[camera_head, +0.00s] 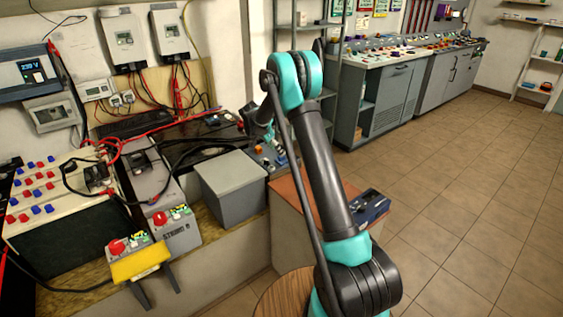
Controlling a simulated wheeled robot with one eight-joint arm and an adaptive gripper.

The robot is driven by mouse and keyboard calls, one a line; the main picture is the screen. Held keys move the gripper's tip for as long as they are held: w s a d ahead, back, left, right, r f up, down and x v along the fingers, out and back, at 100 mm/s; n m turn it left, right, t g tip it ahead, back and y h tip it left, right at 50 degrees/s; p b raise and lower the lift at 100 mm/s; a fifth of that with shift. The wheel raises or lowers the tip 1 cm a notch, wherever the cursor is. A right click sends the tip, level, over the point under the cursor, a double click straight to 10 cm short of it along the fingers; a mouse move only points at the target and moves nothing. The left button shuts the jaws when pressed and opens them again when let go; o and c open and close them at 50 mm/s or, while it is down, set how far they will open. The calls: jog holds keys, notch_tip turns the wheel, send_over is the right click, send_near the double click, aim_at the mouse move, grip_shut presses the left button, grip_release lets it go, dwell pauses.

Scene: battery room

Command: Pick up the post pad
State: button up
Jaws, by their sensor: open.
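I cannot pick out the post pad with certainty in the head view. My arm rises from the lower right, bends at a turquoise elbow, and its far part reaches down behind the upper arm toward the bench. My gripper (281,160) shows small and partly hidden at that far end, near a grey panel with knobs. It is open, and I see nothing held in it. Its fingertips are hard to make out.
A grey box (232,188) stands on the bench left of my arm. A yellow block (140,262) with dark prongs sits at the bench's front edge. A dark blue device (370,206) lies on a cabinet right of my arm. Tiled floor (455,190) is clear at right.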

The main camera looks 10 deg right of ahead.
jog(key=shift+x, duration=3.5)
jog(key=shift+w, duration=0.1)
jog(key=c, duration=0.7)
jog(key=shift+r, duration=0.1)
notch_tip(320, 180, up, 20)
jog(key=shift+f, duration=0.1)
